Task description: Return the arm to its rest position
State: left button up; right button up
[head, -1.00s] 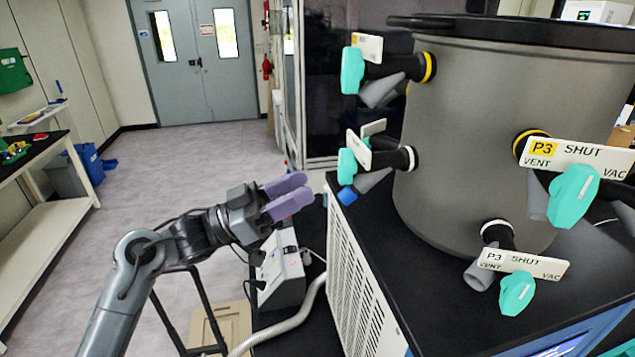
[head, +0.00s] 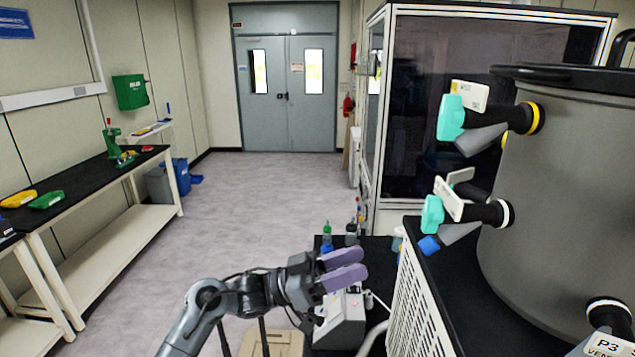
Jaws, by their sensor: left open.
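My left gripper (head: 344,269) shows at the lower middle of the head view, with two purple fingers pointing right. The fingers are apart, with nothing between them. It hangs in front of a dark bench and above a grey-white device (head: 341,318), left of the freeze dryer. My left arm (head: 207,300) reaches in from the bottom left. My right gripper is out of view.
The freeze dryer's grey drum (head: 560,200) stands at the right, with teal-handled valves (head: 451,117) sticking out to the left. Its vented cabinet (head: 420,300) is below. A glass-fronted enclosure (head: 430,110) stands behind. The left floor (head: 240,200) is clear, beside a long bench (head: 85,190).

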pick_arm(q)
notch_tip(320, 180, down, 12)
jog(key=s+n+t, duration=0.1)
jog(key=n+t, duration=0.1)
jog(key=n, duration=0.2)
jog(key=s+a+f+n+t+y, duration=0.25)
jog(key=s+f, duration=0.35)
jog(key=f, duration=0.3)
jog(key=s+a+f+n+t+y, duration=0.2)
jog(key=s+f+n+t+y, duration=0.3)
jog(key=f, duration=0.5)
jog(key=s+a+f+n+t+y, duration=0.2)
jog(key=s+f+n+t, duration=0.1)
jog(key=s+f, duration=0.5)
jog(key=s+a+n+g+y, duration=0.1)
jog(key=s+a+g+y, duration=0.45)
jog(key=a, duration=0.65)
jog(key=s+a+g+y, duration=0.2)
jog(key=s+a+y, duration=0.55)
jog(key=a, duration=0.35)
notch_tip(320, 180, up, 23)
jog(key=p, duration=2.3)
jog(key=shift+s, duration=0.45)
